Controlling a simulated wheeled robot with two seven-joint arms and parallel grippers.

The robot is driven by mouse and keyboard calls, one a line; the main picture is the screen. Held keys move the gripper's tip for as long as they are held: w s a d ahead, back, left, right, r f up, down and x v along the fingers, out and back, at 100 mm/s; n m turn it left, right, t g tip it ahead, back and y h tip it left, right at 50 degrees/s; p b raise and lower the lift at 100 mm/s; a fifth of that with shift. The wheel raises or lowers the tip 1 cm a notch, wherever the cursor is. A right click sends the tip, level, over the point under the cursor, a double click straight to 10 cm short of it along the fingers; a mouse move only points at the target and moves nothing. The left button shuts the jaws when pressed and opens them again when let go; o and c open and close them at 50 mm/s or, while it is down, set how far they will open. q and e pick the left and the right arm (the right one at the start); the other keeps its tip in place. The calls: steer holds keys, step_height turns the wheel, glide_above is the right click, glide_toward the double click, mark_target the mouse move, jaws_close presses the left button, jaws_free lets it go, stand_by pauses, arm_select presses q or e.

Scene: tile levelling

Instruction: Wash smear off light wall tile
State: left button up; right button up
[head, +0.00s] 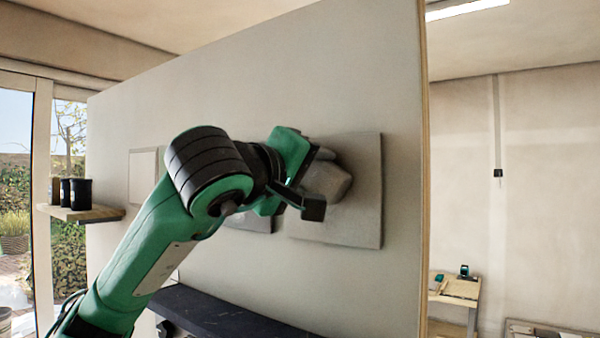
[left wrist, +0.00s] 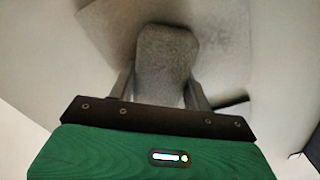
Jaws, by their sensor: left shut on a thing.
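My left gripper (head: 306,188) is at the wall, in front of a square grey tile (head: 362,205). It is shut on a grey sponge-like block (head: 326,182), which also shows between the fingers in the left wrist view (left wrist: 166,60). The block is against or very close to the tile face; I cannot tell if it touches. A light tile (head: 143,175) is on the wall further left, partly behind my arm. A darker tile (head: 252,222) is mostly hidden behind my gripper. I cannot make out a smear on any tile. My right gripper is not in view.
The tiles are on a large pale upright panel (head: 230,100) with a wooden edge at right. A dark ledge (head: 215,312) runs below them. A small shelf (head: 80,213) with several dark cups (head: 80,193) juts out at left. A wooden trolley (head: 455,290) stands behind at right.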

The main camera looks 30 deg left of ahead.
mark_target(335, 172)
arm_select(q)
steer(key=shift+s+d, duration=0.2)
steer(key=shift+d, duration=2.15)
steer(key=shift+s+d+b, duration=0.1)
steer(key=shift+d+b, duration=0.45)
steer(key=shift+d, duration=0.9)
steer(key=shift+s+a, duration=0.1)
steer(key=shift+s+a+f+b, duration=0.1)
steer(key=shift+s+b, duration=0.35)
steer(key=shift+s, duration=0.15)
steer(key=s+b, duration=0.1)
steer(key=s, duration=0.2)
steer(key=shift+s+a, duration=0.1)
steer(key=shift+s, duration=0.65)
steer(key=s+b, duration=0.1)
steer(key=s, duration=0.2)
steer(key=shift+a, duration=0.15)
